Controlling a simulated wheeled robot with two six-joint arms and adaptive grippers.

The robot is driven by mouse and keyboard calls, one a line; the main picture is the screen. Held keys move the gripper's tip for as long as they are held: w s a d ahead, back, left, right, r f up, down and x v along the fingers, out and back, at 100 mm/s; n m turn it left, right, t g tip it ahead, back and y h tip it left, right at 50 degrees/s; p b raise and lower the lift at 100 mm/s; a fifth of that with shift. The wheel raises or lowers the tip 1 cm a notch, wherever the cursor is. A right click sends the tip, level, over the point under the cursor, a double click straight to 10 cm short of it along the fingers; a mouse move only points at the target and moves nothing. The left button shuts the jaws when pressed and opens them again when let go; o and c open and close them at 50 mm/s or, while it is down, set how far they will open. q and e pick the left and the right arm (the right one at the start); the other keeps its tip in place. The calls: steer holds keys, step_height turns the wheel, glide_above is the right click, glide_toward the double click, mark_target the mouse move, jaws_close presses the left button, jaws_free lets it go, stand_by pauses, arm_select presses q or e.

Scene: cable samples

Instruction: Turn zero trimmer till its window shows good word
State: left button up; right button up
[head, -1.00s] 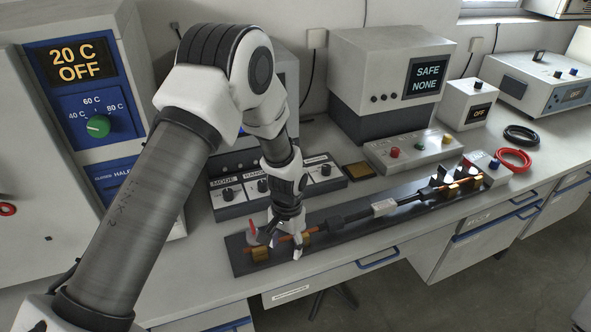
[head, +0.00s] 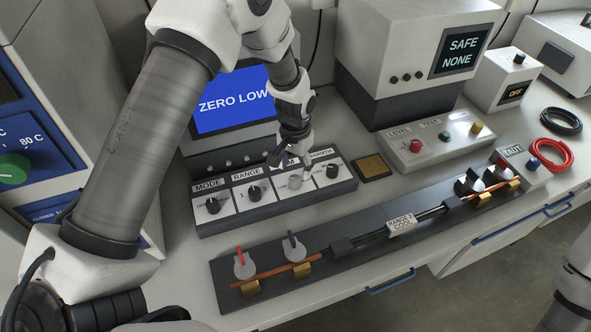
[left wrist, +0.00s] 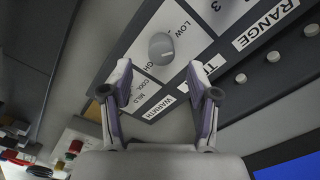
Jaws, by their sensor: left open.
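The zero trimmer knob (head: 295,182) is light grey and is the third on the knob panel (head: 240,213). The arm partly covers its label. In the left wrist view the round grey knob (left wrist: 161,47) shows beside a LOW mark and a partly hidden mark ending in GH. The blue screen (head: 234,100) behind reads ZERO LOW, with its right end behind my arm. My left gripper (head: 292,165) is above the trimmer. In the left wrist view the left gripper (left wrist: 160,74) has its fingers spread and empty, with the knob ahead between them.
Black knobs for MODE (head: 213,205), RANGE (head: 254,192) and WARMTH (head: 332,171) stand close by. A long dark cable fixture (head: 350,242) lies in front. A control box (head: 433,140) stands to the right. Red coils (head: 550,154) lie at far right.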

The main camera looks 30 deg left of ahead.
mark_target(295, 178)
arm_select(q)
steer(key=f, duration=0.5)
steer(key=shift+w+a+f+p, duration=0.2)
steer(key=shift+w+f+p, duration=0.05)
steer(key=shift+f+p, duration=0.1)
steer(key=shift+s+d+r, duration=0.1)
steer(key=shift+s+r, duration=0.15)
steer(key=shift+c, duration=1.4)
jaws_close()
steer(key=shift+m, duration=2.3)
jaws_free()
steer(key=shift+o, duration=1.4)
